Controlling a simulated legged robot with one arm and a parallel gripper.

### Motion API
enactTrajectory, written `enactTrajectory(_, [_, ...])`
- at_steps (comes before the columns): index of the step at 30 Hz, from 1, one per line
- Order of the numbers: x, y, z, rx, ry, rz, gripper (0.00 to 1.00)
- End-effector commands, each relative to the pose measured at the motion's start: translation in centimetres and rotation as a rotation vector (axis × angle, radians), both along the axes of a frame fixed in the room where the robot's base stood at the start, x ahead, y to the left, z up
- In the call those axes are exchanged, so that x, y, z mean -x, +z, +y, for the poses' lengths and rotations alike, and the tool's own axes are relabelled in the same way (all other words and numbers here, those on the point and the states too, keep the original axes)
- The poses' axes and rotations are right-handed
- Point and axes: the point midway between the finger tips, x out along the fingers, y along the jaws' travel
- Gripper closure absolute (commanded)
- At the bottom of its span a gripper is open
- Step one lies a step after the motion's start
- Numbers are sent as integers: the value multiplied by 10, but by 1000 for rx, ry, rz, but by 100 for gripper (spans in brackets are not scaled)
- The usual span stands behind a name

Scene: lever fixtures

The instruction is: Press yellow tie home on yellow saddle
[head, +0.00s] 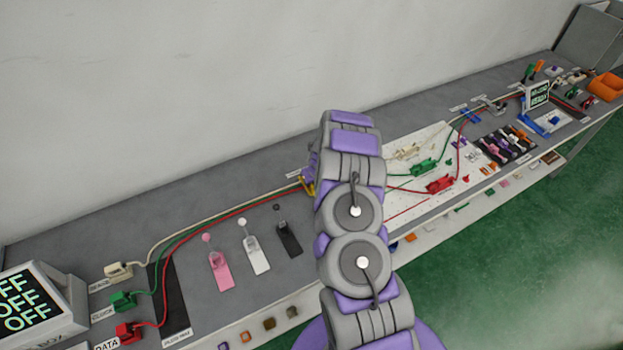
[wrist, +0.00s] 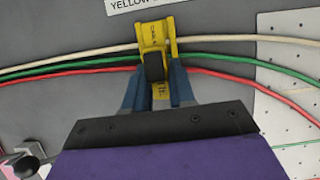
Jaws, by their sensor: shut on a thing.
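The yellow tie (wrist: 155,40) is between the fingertips of my gripper (wrist: 160,90) in the wrist view, and my gripper is shut on it. The yellow saddle shows as yellow parts around and below the tie; where tie ends and saddle begins is hard to tell. A dark block sits between the yellow sides. In the head view, a little yellow (head: 309,187) shows at the left edge of my arm, which hides the rest and my gripper. The white, green and red cables run to both sides of the yellow parts.
A white label (wrist: 138,3) beginning "YELLOW" lies just behind. A white pegboard (wrist: 290,75) is at the right. Pink (head: 220,270), white (head: 254,256) and black (head: 289,239) lever fixtures stand left of my arm. A screen (head: 35,305) reading "OFF" is at far left.

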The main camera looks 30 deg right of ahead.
Motion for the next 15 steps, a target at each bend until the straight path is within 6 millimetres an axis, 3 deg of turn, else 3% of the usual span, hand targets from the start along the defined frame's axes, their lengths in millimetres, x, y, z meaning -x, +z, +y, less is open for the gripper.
enactTrajectory(15, [0, -5, 0, -1, 1, 0, 100])
